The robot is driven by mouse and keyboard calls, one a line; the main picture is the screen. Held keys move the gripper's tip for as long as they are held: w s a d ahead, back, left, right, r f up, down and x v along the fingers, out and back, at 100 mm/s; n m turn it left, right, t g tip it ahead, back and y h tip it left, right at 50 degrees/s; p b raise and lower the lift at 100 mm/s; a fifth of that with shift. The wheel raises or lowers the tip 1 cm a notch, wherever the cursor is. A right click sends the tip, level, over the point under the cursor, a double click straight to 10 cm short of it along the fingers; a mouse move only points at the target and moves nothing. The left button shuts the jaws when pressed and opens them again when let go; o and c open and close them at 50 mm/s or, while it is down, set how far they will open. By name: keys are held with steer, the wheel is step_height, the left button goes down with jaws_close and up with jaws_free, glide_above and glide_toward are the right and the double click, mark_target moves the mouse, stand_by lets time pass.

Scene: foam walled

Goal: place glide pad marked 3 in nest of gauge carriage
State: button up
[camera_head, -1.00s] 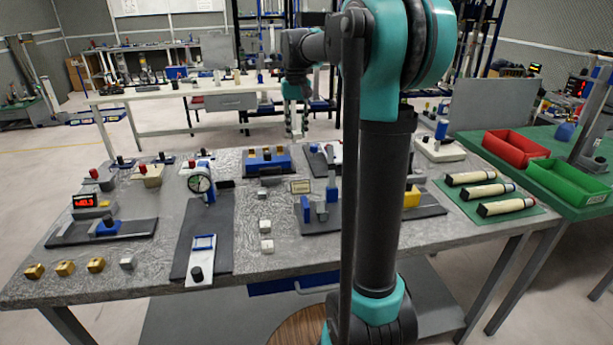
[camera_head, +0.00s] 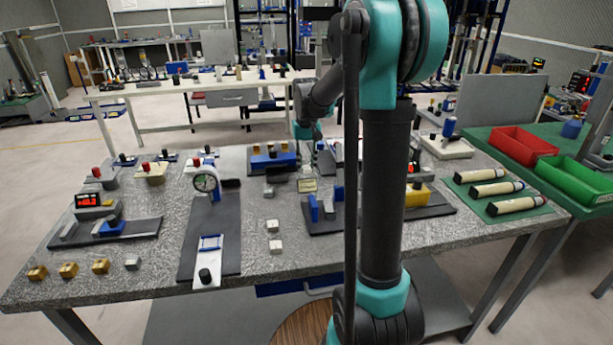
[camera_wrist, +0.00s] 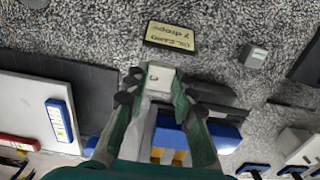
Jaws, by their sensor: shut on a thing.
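My gripper (camera_wrist: 158,95) is shut on a small pale glide pad (camera_wrist: 160,78), seen in the wrist view. The pad's top carries a small dark mark, too unclear to read. In the head view my gripper (camera_head: 312,145) is above the back middle of the grey bench, partly hidden by my arm. The gauge carriage, with a blue frame (camera_head: 209,242) on a white slide, lies on a dark base at left of centre, below a round dial gauge (camera_head: 206,183). The held pad is well apart from it. Two other white pads (camera_head: 274,226) (camera_head: 275,247) lie right of the carriage.
An oil card (camera_wrist: 170,36) and a small grey block (camera_wrist: 254,57) lie near the held pad. A blue block (camera_head: 273,158) with brass tops stands close by. Brass cubes (camera_head: 69,270) sit front left; red and green trays (camera_head: 522,147) (camera_head: 573,182) are at right.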

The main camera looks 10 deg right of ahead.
steer(key=shift+f, duration=2.15)
steer(key=shift+f, duration=0.1)
steer(key=o, duration=0.9)
steer(key=shift+o, duration=0.2)
